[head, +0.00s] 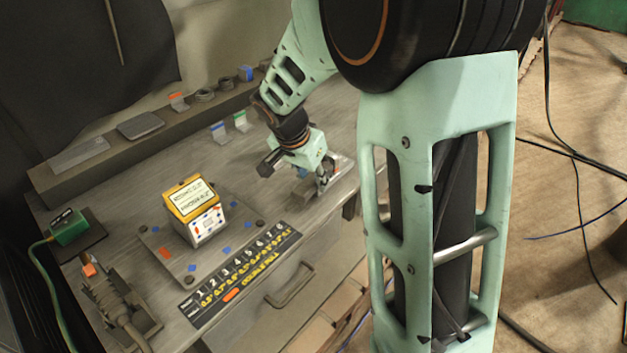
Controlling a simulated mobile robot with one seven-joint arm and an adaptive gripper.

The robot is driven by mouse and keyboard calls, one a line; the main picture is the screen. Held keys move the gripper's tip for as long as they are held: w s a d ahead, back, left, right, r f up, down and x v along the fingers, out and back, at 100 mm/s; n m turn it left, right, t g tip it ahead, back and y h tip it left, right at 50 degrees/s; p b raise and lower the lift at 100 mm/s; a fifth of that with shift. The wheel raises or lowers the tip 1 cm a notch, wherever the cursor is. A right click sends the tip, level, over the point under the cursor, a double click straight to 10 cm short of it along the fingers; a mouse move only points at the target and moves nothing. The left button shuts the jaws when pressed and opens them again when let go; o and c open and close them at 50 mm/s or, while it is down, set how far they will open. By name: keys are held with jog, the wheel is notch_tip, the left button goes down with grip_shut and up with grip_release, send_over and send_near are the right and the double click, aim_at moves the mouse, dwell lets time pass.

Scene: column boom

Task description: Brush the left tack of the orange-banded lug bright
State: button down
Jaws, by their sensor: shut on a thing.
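My gripper (323,180) is low over the right end of the grey bench, pointing down. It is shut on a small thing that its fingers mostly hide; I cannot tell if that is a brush. A grey block (304,191) lies close to its left. A pale piece with a red mark (336,163) shows just behind the fingers. A small bracket with an orange band (178,101) stands on the back ledge, far from my gripper. Its tacks are too small to make out. Brackets with a blue band (219,131) and a green band (241,121) stand on the bench.
A yellow-topped meter box (194,209) stands on a grey plate (160,245) mid-bench. A numbered black strip (240,272) lies along the front edge. Dark rings (204,95) sit on the ledge.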

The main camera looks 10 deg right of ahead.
jog(key=shift+w+a, duration=0.25)
jog(key=shift+r, duration=0.2)
jog(key=shift+w+p+v, duration=0.15)
jog(key=shift+p+v, duration=0.45)
jog(key=shift+v, duration=0.9)
jog(key=shift+w+p+v, duration=0.1)
jog(key=shift+p+v, duration=0.45)
jog(key=shift+v, duration=0.95)
jog(key=shift+d+r, duration=0.1)
